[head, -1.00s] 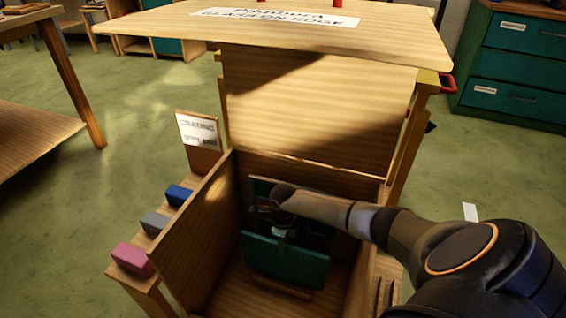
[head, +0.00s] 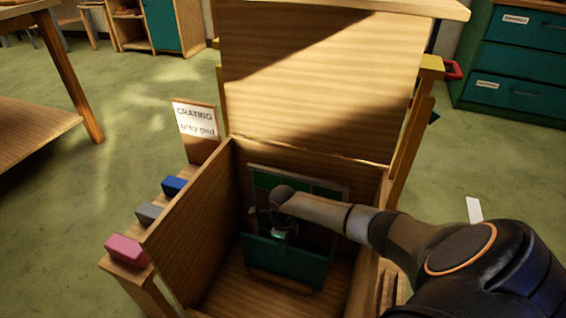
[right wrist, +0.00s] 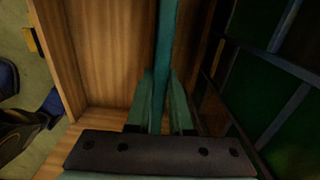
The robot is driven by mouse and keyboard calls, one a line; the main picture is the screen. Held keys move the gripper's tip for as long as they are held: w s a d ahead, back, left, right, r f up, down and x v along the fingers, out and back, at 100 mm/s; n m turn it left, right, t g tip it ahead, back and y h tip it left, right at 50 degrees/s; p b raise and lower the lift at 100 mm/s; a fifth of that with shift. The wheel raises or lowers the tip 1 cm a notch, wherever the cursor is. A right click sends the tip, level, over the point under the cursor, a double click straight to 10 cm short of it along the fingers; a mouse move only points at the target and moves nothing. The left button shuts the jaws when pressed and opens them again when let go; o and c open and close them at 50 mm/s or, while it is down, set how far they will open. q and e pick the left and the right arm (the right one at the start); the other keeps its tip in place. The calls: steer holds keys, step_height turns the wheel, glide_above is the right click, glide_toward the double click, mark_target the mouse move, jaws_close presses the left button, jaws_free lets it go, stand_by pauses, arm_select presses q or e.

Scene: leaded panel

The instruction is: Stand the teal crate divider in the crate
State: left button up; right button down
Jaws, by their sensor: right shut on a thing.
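The teal crate divider (head: 288,264) is a flat board inside the open wooden crate (head: 187,218), standing near upright across it. My right gripper (head: 281,234) reaches in from the right and is shut on the divider's top edge. In the right wrist view the divider (right wrist: 166,45) runs as a narrow teal strip between the fingers. A leaded panel (head: 262,180) with green panes and grey bars stands behind the divider; it also shows at the right of the wrist view (right wrist: 297,120). The divider's lower edge is partly hard to read in shadow. My left gripper is out of view.
Pink (head: 126,250), grey (head: 150,212) and blue (head: 174,186) blocks sit on a ledge left of the crate. A sign (head: 194,122) reading "CRATING grey pad" stands behind them. A tall wooden board (head: 310,90) rises behind the crate. The crate's front floor looks clear.

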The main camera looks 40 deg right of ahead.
steer(key=shift+f+b, duration=0.45)
steer(key=c, duration=0.8)
jaws_free()
steer(key=shift+o, duration=0.4)
step_height(320, 180, up, 11)
steer(key=p, duration=0.5)
steer(key=shift+r+p, duration=0.1)
steer(key=shift+p, duration=0.25)
steer(key=shift+r, duration=0.7)
